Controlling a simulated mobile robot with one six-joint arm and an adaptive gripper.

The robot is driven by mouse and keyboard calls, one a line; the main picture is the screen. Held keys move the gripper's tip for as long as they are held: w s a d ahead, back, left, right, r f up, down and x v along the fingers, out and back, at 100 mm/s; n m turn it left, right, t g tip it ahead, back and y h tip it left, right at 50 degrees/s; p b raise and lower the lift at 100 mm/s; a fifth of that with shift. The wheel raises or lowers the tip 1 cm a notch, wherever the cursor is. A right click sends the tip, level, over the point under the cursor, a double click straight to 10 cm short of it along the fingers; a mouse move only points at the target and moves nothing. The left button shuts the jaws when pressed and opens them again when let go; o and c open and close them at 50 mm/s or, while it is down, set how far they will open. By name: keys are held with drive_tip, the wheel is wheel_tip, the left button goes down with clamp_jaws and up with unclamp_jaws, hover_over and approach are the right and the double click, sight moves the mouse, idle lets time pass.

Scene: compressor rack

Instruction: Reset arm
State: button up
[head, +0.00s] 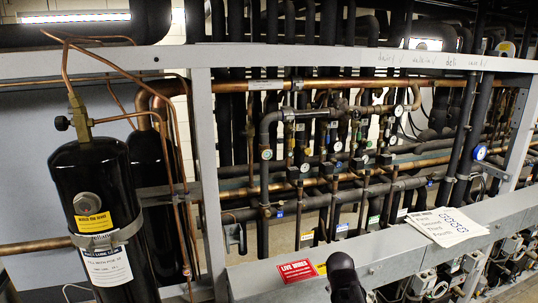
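My gripper's fingers are not seen in the head view. A dark rounded part shows at the bottom edge, right of the red sign; it looks like part of my arm, but I cannot tell which part. It appears in front of the grey lower beam of the rack (258,278). I see nothing held. The compressor rack fills the view, with black insulated pipes, copper pipes (270,188) and valves behind a grey frame.
A black cylinder (105,195) with a brass valve stands at the left. A red sign (297,271) and white printed sheets (447,226) lie on the lower beam. A grey upright (207,160) and top beam (300,57) frame the pipes. Wiring and small boxes sit at lower right.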

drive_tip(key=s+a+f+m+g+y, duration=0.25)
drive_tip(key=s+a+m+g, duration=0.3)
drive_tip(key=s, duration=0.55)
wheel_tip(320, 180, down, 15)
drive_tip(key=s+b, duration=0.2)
drive_tip(key=b, duration=1.3)
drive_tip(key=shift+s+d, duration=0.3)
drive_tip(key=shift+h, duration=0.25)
idle(2.5)
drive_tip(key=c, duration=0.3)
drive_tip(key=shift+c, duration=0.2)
